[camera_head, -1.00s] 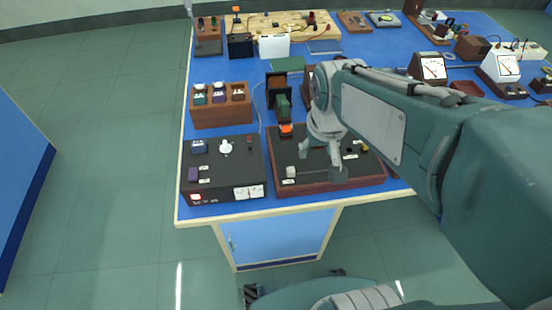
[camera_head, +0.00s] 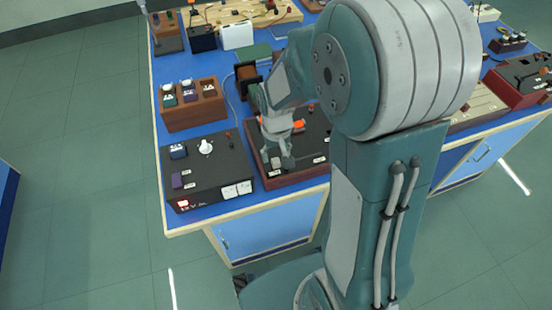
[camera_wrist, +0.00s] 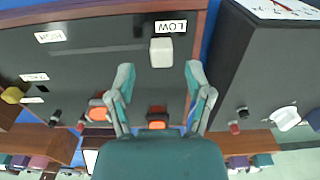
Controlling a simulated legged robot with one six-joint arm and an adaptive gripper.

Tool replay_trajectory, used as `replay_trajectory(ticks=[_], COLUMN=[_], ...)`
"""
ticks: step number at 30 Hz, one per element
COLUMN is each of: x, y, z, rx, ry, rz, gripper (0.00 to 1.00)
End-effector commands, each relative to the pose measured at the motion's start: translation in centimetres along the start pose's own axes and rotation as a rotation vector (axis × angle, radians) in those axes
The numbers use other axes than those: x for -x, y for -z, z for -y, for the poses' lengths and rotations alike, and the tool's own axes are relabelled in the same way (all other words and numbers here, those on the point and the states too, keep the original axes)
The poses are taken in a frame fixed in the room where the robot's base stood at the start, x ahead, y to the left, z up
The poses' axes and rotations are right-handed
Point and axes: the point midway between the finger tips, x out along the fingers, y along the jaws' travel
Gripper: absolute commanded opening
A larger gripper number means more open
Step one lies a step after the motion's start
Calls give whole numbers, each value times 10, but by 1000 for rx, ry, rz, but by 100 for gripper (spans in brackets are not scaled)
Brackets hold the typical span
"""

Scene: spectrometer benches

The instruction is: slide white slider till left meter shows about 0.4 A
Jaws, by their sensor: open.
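The white slider (camera_wrist: 161,52) is a small pale block in a slot on the dark panel (camera_wrist: 90,70) of a wooden-framed box, at the end by the LOW label (camera_wrist: 170,27). In the wrist view my gripper (camera_wrist: 160,73) is open, with one finger on each side of the slider's line and the slider just beyond the tips; contact cannot be told. In the head view my gripper (camera_head: 279,163) is over the panel's left part. The left meter (camera_head: 229,192) is a white dial on the black box's front; its reading is too small to tell.
The black power box (camera_head: 208,165) stands left of the slider box, with a second white dial (camera_head: 245,187) and a red display (camera_head: 183,203). A HIGH label (camera_wrist: 50,36) marks the slot's other end. Orange-topped terminals (camera_wrist: 97,112) stand near the fingers. A wooden rack (camera_head: 192,107) is behind.

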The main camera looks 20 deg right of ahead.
Motion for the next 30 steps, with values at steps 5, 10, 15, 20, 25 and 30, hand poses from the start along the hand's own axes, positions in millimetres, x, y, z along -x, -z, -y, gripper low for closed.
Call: replay_trajectory(ticks=[5,10,15,20,25,30], x=[-24,-31,-31,-31,-31,-31], y=[-1,0,0,0,0,0], z=[0,0,0,0,0,-8], rx=[1,1,0,0,1,-2], ry=[0,0,0,0,0,0], rz=[4,0,-1,0,0,1], gripper=[66,66,66,12,0,0])
